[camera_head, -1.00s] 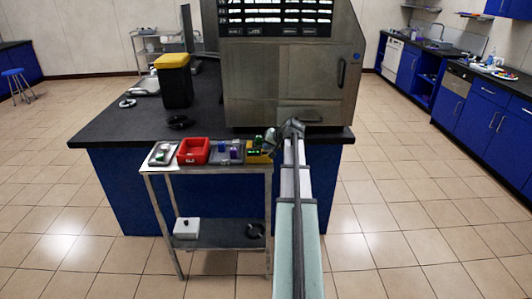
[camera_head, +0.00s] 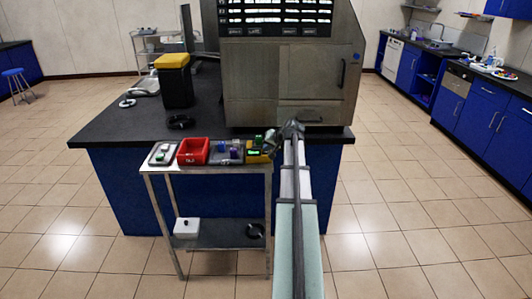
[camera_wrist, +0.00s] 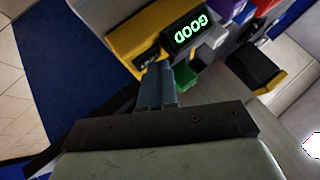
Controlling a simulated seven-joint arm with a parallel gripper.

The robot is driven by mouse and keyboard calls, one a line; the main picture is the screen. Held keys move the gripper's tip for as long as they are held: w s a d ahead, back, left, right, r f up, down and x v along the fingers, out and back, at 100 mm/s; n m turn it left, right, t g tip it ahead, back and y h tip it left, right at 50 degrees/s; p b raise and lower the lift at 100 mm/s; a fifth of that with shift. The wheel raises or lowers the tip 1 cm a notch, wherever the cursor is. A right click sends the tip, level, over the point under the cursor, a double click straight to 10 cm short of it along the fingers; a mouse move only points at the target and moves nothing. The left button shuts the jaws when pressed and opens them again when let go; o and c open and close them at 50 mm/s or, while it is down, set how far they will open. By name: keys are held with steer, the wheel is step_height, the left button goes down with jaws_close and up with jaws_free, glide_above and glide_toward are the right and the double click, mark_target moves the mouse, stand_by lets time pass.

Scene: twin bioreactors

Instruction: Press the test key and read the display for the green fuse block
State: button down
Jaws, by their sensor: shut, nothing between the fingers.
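The yellow tester (camera_wrist: 128,30) stands at the cart's right end; it also shows in the head view (camera_head: 266,159). Its display (camera_wrist: 187,32) is lit with green letters reading GOOD, turned over in the wrist view. The green fuse block (camera_wrist: 184,76) sits at the tester, partly behind my fingers; its top shows in the head view (camera_head: 258,139). My gripper (camera_wrist: 160,76) is shut and empty, its fingertips at the tester's front by a dark label (camera_wrist: 147,58). The test key is not clearly visible, and I cannot tell whether the fingertips touch it.
Left of the tester on the cart (camera_head: 221,168) are a grey tray with coloured blocks (camera_head: 225,158), a red bin (camera_head: 193,152) and a pale tray (camera_head: 162,154). The dark bench (camera_head: 118,122) with the large steel machine (camera_head: 250,85) stands right behind. Floor is open to the right.

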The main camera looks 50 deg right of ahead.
steer(key=shift+r, duration=0.75)
steer(key=shift+r, duration=2.5)
steer(key=shift+s+f, duration=0.1)
